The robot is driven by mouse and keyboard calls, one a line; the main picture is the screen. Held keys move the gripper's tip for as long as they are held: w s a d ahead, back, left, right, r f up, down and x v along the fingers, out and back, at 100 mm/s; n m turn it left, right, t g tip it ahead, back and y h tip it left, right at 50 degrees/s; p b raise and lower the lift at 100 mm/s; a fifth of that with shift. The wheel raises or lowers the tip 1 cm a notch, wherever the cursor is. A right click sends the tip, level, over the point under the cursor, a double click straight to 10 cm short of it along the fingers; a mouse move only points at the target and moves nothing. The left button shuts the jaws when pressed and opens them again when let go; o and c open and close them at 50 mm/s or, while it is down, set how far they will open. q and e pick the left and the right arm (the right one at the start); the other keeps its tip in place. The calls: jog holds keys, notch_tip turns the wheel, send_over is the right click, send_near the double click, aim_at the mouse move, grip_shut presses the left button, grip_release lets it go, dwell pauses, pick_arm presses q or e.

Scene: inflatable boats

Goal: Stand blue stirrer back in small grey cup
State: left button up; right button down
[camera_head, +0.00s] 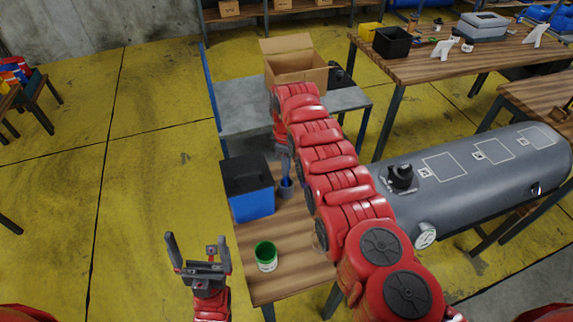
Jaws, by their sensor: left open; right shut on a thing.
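The small grey cup (286,190) stands on the wooden table (290,228), right of a blue box with a black top. My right gripper (284,152) reaches over from the far side, pointing down, and is shut on the blue stirrer (286,176). The stirrer is roughly upright, and its lower end meets the cup's mouth in the picture. I cannot tell how deep it is inside the cup. My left gripper (201,254) is open and empty, left of the table's front edge, with its fingers wide apart.
A white can with green inside (266,256) stands near the table's front. The blue and black box (249,188) is close to the cup's left. An open cardboard box (296,64) sits on the grey bench behind. A large grey tank (470,175) lies to the right.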

jog(key=c, duration=0.7)
grip_release()
